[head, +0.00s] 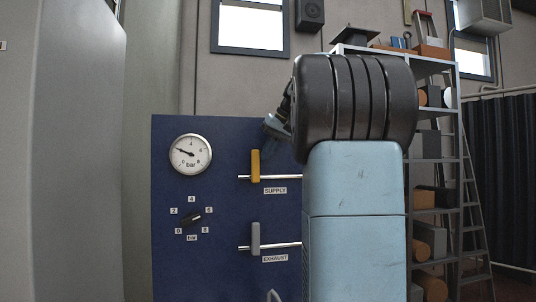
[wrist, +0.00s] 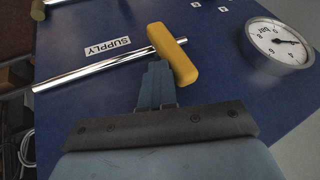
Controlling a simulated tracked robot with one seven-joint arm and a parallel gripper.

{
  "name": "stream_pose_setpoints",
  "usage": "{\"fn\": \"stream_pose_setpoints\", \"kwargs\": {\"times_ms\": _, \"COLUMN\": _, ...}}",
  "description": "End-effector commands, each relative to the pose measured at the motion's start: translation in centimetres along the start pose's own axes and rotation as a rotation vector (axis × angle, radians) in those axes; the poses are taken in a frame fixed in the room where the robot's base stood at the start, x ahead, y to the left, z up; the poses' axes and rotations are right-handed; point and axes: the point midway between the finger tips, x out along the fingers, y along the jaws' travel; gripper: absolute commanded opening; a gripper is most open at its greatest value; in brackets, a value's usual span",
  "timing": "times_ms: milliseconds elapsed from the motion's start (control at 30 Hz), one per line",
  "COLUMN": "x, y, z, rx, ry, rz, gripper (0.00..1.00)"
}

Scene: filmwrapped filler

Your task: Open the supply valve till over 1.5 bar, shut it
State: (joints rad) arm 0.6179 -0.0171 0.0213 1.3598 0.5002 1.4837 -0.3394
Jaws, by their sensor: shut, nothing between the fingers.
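The yellow supply valve handle (head: 255,166) stands upright on the blue panel, across its horizontal pipe, above the SUPPLY label (head: 275,191). It also shows in the wrist view (wrist: 174,54), crosswise to the pipe. The round bar gauge (head: 190,154) is at the panel's upper left; its needle points left and slightly up, around the 2 mark. My gripper (head: 270,126) is shut and empty, up and right of the handle in the head view. In the wrist view its fingertips (wrist: 157,70) end close beside the handle; I cannot tell whether they touch it.
A grey exhaust handle (head: 255,237) stands upright across a lower pipe. A black selector knob (head: 191,219) with number labels sits below the gauge. A loaded shelf (head: 458,190) stands right of my arm. A large pale cabinet (head: 65,150) stands at the left.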

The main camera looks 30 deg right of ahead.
Motion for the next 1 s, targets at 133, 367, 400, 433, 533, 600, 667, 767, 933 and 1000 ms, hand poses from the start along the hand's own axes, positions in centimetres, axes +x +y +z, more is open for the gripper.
{"fn": "stream_pose_setpoints", "kwargs": {"times_ms": 133, "x": 0.2, "y": -0.5, "z": 0.0, "rx": -0.006, "ry": -0.003, "rz": -0.008, "gripper": 0.0}}
{"fn": "stream_pose_setpoints", "kwargs": {"times_ms": 367, "x": 0.2, "y": -0.5, "z": 0.0, "rx": -0.007, "ry": -0.004, "rz": -0.011, "gripper": 0.0}}
{"fn": "stream_pose_setpoints", "kwargs": {"times_ms": 400, "x": 0.2, "y": -0.3, "z": 0.0, "rx": -0.008, "ry": -0.004, "rz": -0.011, "gripper": 0.0}}
{"fn": "stream_pose_setpoints", "kwargs": {"times_ms": 433, "x": 0.1, "y": -0.1, "z": 0.0, "rx": -0.007, "ry": -0.004, "rz": -0.011, "gripper": 0.0}}
{"fn": "stream_pose_setpoints", "kwargs": {"times_ms": 533, "x": -0.3, "y": 0.9, "z": -0.1, "rx": -0.006, "ry": -0.002, "rz": -0.01, "gripper": 0.0}}
{"fn": "stream_pose_setpoints", "kwargs": {"times_ms": 600, "x": -0.6, "y": 1.9, "z": -0.1, "rx": -0.004, "ry": -0.002, "rz": -0.009, "gripper": 0.0}}
{"fn": "stream_pose_setpoints", "kwargs": {"times_ms": 667, "x": -1.0, "y": 2.9, "z": -0.1, "rx": -0.004, "ry": -0.003, "rz": -0.008, "gripper": 0.0}}
{"fn": "stream_pose_setpoints", "kwargs": {"times_ms": 767, "x": -2.8, "y": 3.4, "z": -0.1, "rx": -0.008, "ry": 0.001, "rz": -0.006, "gripper": 0.0}}
{"fn": "stream_pose_setpoints", "kwargs": {"times_ms": 933, "x": -6.2, "y": 3.5, "z": -0.1, "rx": -0.007, "ry": 0.001, "rz": -0.005, "gripper": 0.0}}
{"fn": "stream_pose_setpoints", "kwargs": {"times_ms": 1000, "x": -7.4, "y": 3.5, "z": -0.1, "rx": -0.007, "ry": 0.001, "rz": -0.005, "gripper": 0.0}}
